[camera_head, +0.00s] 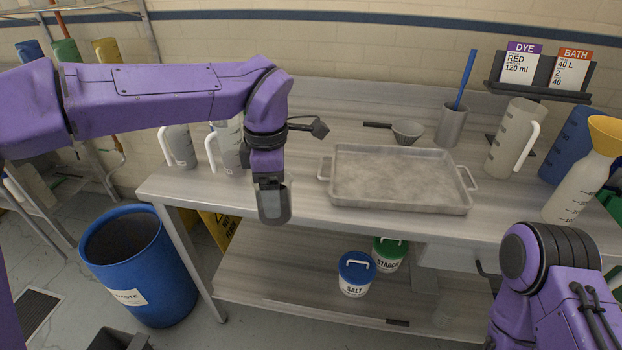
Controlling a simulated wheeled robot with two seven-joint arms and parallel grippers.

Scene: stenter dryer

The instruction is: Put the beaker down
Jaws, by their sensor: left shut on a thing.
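My left gripper (270,184) points down at the table's front edge, left of the tray. It is shut on a small grey, see-through beaker (275,208). The gripper hides the beaker's upper part. The beaker looks roughly upright; I cannot tell whether its bottom touches anything. The steel table (300,215) lies behind and beside it. Of my right arm, only purple links show at the lower right; its gripper is not in view.
A shallow metal tray (400,205) lies right of the beaker. Two handled jugs (178,147) (228,150) stand left behind. A ladle (408,130), a metal cup (451,125), a large jug (512,140) and a funnel-topped bottle (578,190) stand farther right. A blue waste bin (150,285) stands below left.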

